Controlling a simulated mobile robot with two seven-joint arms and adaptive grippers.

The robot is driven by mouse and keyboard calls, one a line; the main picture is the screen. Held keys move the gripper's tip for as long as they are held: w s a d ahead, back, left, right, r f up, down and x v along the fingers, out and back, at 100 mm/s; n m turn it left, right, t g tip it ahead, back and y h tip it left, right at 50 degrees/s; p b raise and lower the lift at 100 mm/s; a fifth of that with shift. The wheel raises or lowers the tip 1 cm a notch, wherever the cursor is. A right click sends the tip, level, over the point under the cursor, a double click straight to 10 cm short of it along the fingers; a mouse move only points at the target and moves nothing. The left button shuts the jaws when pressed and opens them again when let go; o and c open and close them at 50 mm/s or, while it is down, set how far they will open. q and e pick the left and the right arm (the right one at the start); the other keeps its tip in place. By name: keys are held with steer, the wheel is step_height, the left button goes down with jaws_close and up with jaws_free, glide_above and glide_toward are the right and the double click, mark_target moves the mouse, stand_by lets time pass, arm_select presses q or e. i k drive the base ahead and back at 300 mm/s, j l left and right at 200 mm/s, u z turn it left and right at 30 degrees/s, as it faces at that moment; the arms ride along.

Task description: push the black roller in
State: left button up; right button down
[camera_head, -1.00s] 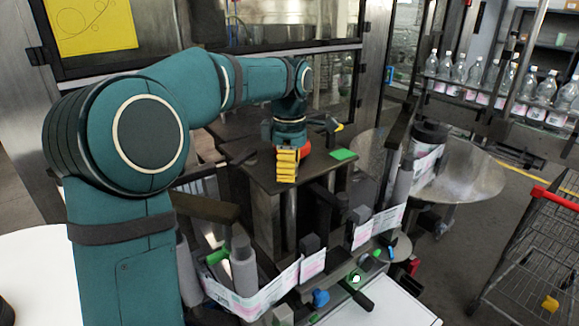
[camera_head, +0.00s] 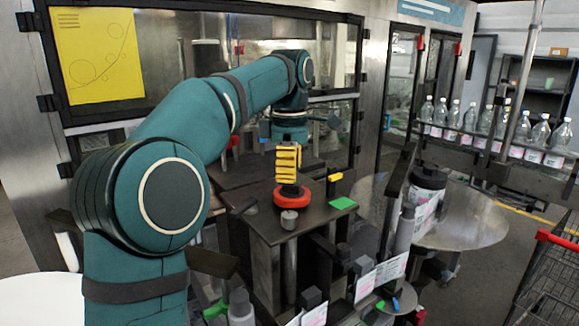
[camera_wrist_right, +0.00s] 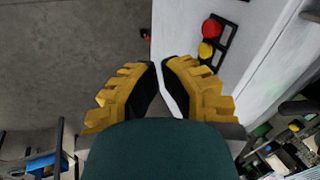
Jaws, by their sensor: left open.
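My left gripper (camera_head: 287,180) has yellow fingers and points down over the dark machine table. It is open. Its tips appear just above or behind a red ring (camera_head: 292,195); I cannot tell whether they touch. A grey knob (camera_head: 289,219) stands in front of the ring. A dark cylinder (camera_head: 428,180) sits above the label reel, on the right and well away from the left gripper. I cannot tell surely whether it is the black roller.
A green block (camera_head: 343,203) lies at the table's right edge. Dark posts and a label strip (camera_head: 391,268) stand in front. A round metal plate (camera_head: 465,226), bottles (camera_head: 470,118) and a wire cart (camera_head: 555,265) are at right. Glass doors stand behind.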

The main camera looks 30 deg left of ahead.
mark_target(327, 252)
steer(key=k+l, duration=0.8)
steer(key=k, duration=0.05)
